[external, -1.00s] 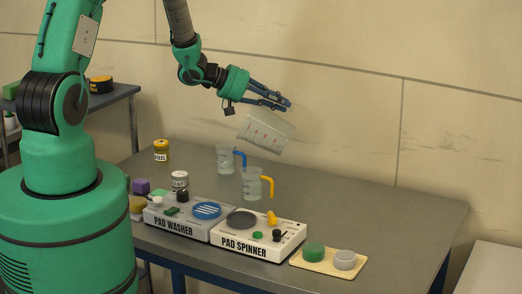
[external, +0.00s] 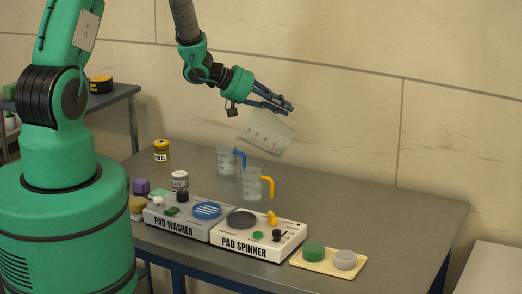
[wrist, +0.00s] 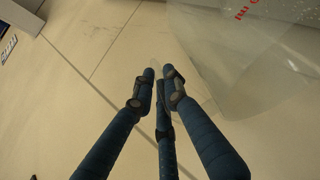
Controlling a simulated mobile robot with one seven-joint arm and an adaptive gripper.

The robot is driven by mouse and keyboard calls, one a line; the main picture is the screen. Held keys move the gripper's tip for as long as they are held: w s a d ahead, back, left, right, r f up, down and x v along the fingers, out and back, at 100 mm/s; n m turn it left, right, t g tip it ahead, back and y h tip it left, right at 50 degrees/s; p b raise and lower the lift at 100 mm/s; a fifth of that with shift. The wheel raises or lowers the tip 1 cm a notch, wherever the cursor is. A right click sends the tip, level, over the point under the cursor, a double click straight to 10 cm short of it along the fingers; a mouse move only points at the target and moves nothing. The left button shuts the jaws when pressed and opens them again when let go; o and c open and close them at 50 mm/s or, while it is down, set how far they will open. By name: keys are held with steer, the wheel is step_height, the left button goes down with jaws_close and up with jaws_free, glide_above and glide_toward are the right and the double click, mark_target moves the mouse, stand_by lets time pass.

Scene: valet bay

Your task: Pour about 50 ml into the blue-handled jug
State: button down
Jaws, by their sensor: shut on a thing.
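My gripper (external: 288,107) is shut on a clear measuring vessel (external: 267,133) with red marks and holds it tilted in the air above the jugs. In the wrist view the blue fingers (wrist: 160,85) are close together, and the clear vessel (wrist: 262,65) fills the upper right. The blue-handled jug (external: 226,161) stands upright on the table, its blue handle on its right. The jug with the yellow-orange handle (external: 251,184) stands in front of it, to the right. I cannot make out a stream or the liquid levels.
The pad washer (external: 180,218) and pad spinner (external: 250,238) stand along the table's front. A tray (external: 312,265) with green and grey round pads lies right of them. Labelled jars (external: 161,151) stand at the left. The table's right side (external: 400,215) is clear.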

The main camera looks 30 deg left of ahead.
mark_target(290, 114)
steer(key=shift+w+d+f+g+y+p, duration=0.25)
steer(key=shift+d+f+y+p, duration=0.5)
steer(key=shift+p, duration=0.6)
steer(key=shift+d+f+m+g+y+p, duration=0.25)
steer(key=shift+d+f+m+y+p, duration=0.25)
steer(key=shift+p, duration=0.7)
steer(key=shift+f+y, duration=0.15)
steer(key=shift+y, duration=0.1)
steer(key=d+f+g+y+b, duration=0.1)
steer(key=d+f+y, duration=0.1)
steer(key=f, duration=0.1)
steer(key=w+d+f+m+y+b, duration=0.1)
steer(key=f+y, duration=0.2)
steer(key=f, duration=0.1)
steer(key=w+d+f+g+y+b, duration=0.1)
steer(key=d+f+y, duration=0.1)
steer(key=f, duration=0.2)
steer(key=shift+d+f+m+g+y+b, duration=0.15)
steer(key=shift+d+m+g+y+b, duration=0.15)
steer(key=shift+d+m+b, duration=0.1)
